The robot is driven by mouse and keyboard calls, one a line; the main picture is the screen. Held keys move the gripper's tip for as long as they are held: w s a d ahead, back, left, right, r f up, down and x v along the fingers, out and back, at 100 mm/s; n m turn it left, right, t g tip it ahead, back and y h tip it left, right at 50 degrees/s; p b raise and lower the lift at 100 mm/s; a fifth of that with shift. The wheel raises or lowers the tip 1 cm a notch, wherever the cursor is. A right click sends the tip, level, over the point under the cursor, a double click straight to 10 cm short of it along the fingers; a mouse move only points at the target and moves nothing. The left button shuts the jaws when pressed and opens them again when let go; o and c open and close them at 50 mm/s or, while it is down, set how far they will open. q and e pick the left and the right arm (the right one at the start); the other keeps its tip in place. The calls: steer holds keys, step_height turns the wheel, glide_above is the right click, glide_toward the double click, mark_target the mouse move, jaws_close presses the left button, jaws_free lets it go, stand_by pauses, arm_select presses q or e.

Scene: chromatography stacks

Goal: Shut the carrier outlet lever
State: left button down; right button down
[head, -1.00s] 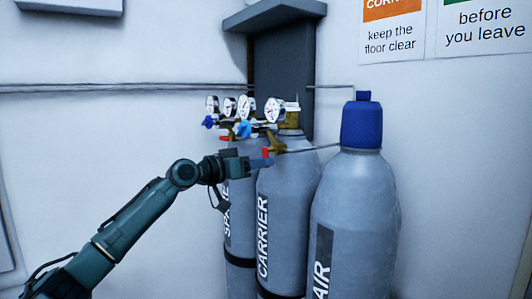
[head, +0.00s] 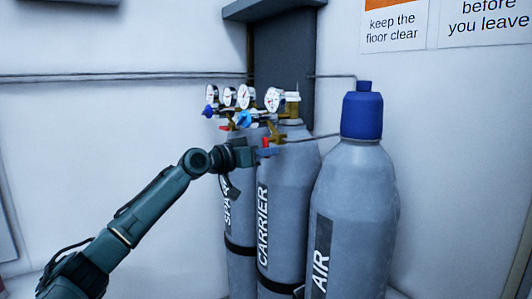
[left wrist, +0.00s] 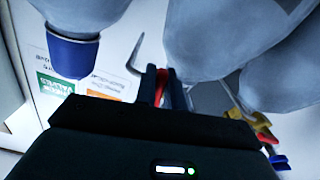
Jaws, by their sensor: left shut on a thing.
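The CARRIER cylinder (head: 283,200) is the grey middle one, with gauges and brass fittings on top. Its small red outlet lever (head: 266,141) stands at the brass outlet, just above my left gripper's fingertips. My left gripper (head: 268,152) reaches in from the left in front of the cylinder's neck. In the left wrist view, the red lever (left wrist: 161,88) sits between the two dark fingers, which are shut on it. The fingers hide part of the lever and valve. My right gripper is not in view.
The AIR cylinder (head: 353,215), with a blue cap (head: 362,112), stands close on the right. The SPARE cylinder (head: 237,205) is partly behind my left arm, with a red lever (head: 225,128). A thin pipe (head: 312,138) runs behind the AIR cylinder.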

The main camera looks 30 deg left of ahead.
arm_select(q)
steer(key=shift+a+f+m+b, duration=0.1)
steer(key=shift+f+m+b, duration=0.1)
steer(key=shift+m+b, duration=0.35)
steer(key=shift+w+a+m+b, duration=0.1)
steer(key=shift+m+b, duration=0.15)
steer(key=shift+b, duration=0.4)
steer(key=shift+m, duration=0.3)
steer(key=shift+a+r, duration=0.1)
steer(key=shift+r, duration=0.1)
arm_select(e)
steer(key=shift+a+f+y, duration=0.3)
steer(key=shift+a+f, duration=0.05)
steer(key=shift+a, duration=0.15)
arm_select(q)
steer(key=c, duration=1.5)
jaws_free()
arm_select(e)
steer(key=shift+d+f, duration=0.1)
